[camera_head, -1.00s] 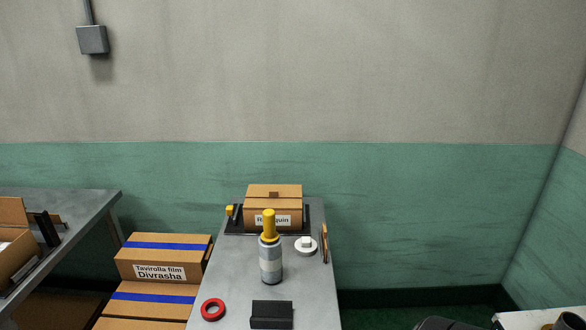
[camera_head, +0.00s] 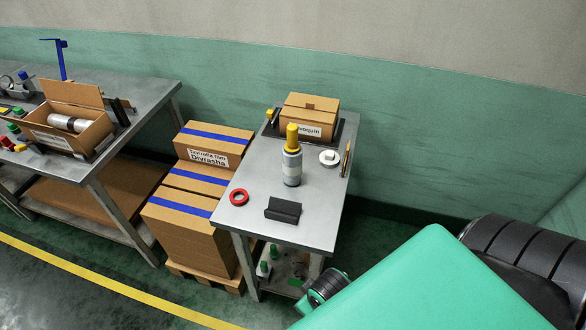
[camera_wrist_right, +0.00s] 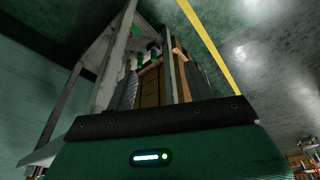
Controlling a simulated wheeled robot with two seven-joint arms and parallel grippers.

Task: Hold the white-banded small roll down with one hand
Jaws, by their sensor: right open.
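An upright grey roll with a pale band (camera_head: 291,168) and a yellow top stands on the small metal table in the head view. I cannot tell for sure whether it is the white-banded small roll. A silver roll (camera_head: 68,123) lies in an open carton on the left workbench. My right gripper (camera_wrist_right: 154,82) is open and empty in the right wrist view, away from the rolls, with cartons and a table frame beyond it. My right arm fills the lower right of the head view. My left gripper is not in view.
The small table (camera_head: 240,213) also holds a red ring (camera_head: 239,197), a black block (camera_head: 283,209), a white disc (camera_head: 329,158) and a carton (camera_head: 309,112). Blue-striped cartons (camera_head: 190,203) are stacked on a pallet beside it. The left workbench (camera_head: 150,92) is cluttered.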

